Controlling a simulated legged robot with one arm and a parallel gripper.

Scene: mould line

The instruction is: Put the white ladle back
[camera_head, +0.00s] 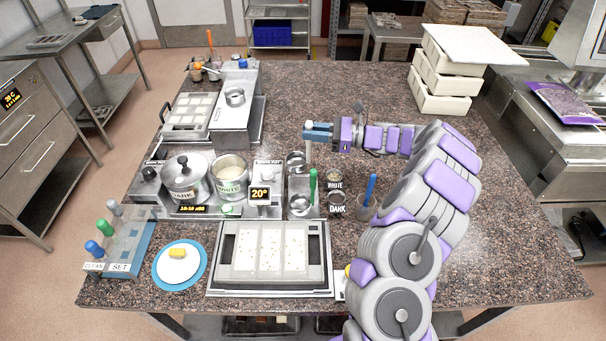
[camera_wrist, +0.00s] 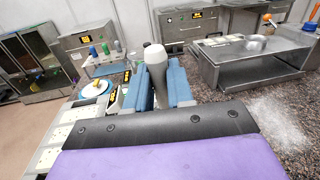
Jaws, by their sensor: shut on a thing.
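My gripper (camera_head: 318,132), with blue fingers, is shut on a pale grey-white handle, which I take to be the white ladle (camera_wrist: 154,75). The handle stands roughly upright between the fingers in the wrist view. In the head view a short pale piece of it shows below the fingers (camera_head: 308,147). The ladle's lower end is not clear. Below and to the right of the gripper are a round place labelled WHITE (camera_head: 335,185) and another labelled DARK (camera_head: 337,209). A pot labelled WHITE (camera_head: 229,187) stands to the left.
A lidded pot labelled DARK (camera_head: 186,190) stands beside the white pot. A green handle (camera_head: 313,184) and a blue handle (camera_head: 372,187) stand upright below the gripper. A mould tray (camera_head: 224,240) lies at the front. A steel box (camera_head: 233,125) stands behind left.

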